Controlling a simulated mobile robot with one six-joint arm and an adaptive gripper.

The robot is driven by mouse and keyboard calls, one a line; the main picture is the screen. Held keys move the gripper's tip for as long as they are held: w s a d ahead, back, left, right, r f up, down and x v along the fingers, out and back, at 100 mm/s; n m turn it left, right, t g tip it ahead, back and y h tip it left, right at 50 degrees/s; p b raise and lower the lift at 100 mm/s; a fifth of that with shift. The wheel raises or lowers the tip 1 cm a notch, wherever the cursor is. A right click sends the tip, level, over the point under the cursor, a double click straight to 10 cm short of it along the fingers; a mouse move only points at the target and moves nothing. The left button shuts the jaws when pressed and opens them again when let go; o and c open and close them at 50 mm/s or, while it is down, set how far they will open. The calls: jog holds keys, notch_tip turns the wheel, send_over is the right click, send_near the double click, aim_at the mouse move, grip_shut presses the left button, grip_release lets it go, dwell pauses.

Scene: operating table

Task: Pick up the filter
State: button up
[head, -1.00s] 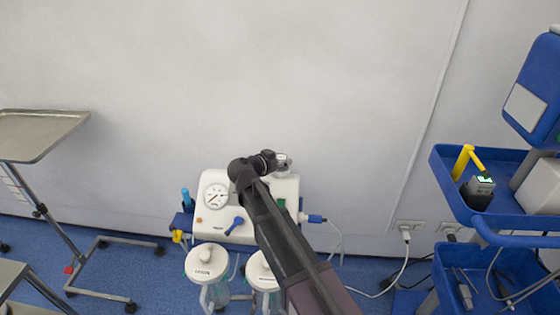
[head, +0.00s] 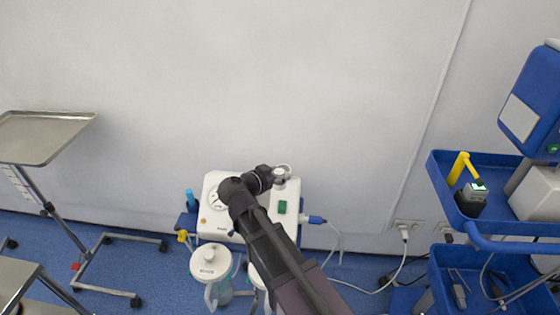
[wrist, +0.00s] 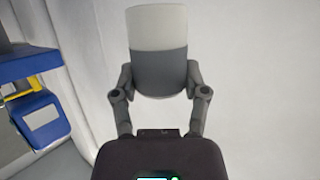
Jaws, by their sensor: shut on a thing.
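A cylinder, white above and dark grey below, which I take to be the filter (wrist: 157,30), stands upright between the fingers of my gripper (wrist: 159,82) in the wrist view. Both fingers press on its grey lower sides. In the head view my gripper (head: 271,178) is over the white suction machine (head: 254,196). A small pale piece of the filter (head: 283,170) shows at its tip. Most of the filter is hidden there, and I cannot tell its height above the machine.
White-lidded jars (head: 210,262) stand in front of the machine, one partly behind my arm. A blue cart (head: 505,222) with a yellow-handled tool (head: 459,167) is at right. A metal tray stand (head: 45,135) is at left.

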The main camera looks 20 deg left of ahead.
aim_at(276, 186)
jog(key=s, duration=0.1)
jog(key=s+d, duration=0.1)
jog(key=s, duration=0.3)
jog(key=shift+s+d+r, duration=0.15)
jog(key=shift+s+r, duration=0.05)
jog(key=shift+r, duration=0.1)
